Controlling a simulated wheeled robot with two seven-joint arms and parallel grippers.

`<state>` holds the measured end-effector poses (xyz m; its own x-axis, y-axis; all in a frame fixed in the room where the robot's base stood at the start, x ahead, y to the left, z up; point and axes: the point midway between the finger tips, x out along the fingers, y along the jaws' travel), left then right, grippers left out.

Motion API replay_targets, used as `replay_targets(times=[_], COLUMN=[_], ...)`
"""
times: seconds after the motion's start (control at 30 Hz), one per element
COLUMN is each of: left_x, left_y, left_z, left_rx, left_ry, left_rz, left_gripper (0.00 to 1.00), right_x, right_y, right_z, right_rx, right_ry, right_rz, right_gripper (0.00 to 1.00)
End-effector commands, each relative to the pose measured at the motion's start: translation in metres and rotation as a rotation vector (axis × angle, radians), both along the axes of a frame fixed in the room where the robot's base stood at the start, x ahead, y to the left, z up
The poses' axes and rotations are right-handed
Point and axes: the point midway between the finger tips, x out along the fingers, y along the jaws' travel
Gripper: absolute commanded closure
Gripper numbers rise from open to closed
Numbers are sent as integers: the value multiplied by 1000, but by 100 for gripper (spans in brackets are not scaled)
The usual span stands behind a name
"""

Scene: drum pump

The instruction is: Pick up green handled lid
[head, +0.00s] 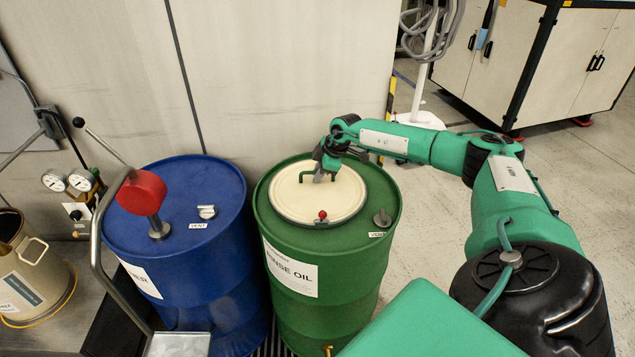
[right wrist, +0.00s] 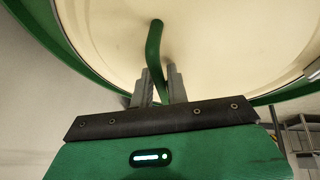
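The round cream lid (head: 330,200) lies flat on top of the green drum (head: 325,300) in the head view. Its green bar handle (head: 308,172) stands up from the lid's far half. My right gripper (head: 325,173) is at this handle, reaching in from the right above the lid. In the right wrist view the lid (right wrist: 220,50) fills the upper part. There the green handle (right wrist: 154,48) runs down between the two grey fingers of my right gripper (right wrist: 160,84), which sit close against it on both sides. My left gripper is not in view.
A red knob (head: 322,215) and a grey cap (head: 382,218) are near the lid's front. A wall is behind; open floor (head: 425,240) is to the right.

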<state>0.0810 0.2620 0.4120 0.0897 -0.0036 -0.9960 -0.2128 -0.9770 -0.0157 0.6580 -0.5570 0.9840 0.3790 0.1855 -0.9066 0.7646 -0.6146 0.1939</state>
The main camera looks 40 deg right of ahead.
Motion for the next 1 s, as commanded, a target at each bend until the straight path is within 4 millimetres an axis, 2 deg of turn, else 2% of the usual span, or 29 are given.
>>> replay_targets(times=[0.23,0.3,0.33,0.77,1.0], left_x=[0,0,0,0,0], left_y=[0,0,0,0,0], left_z=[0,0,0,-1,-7], left_rx=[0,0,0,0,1], left_ry=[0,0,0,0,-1], left_rz=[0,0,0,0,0], left_gripper=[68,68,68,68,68], right_x=[1,1,1,1,2], right_y=[0,0,0,0,0], right_z=[-2,-2,-2,1,23], right_rx=[0,0,0,0,1], right_ry=[0,0,0,-3,-6], right_rz=[0,0,0,0,-1], right_gripper=[84,98,100,100,100])
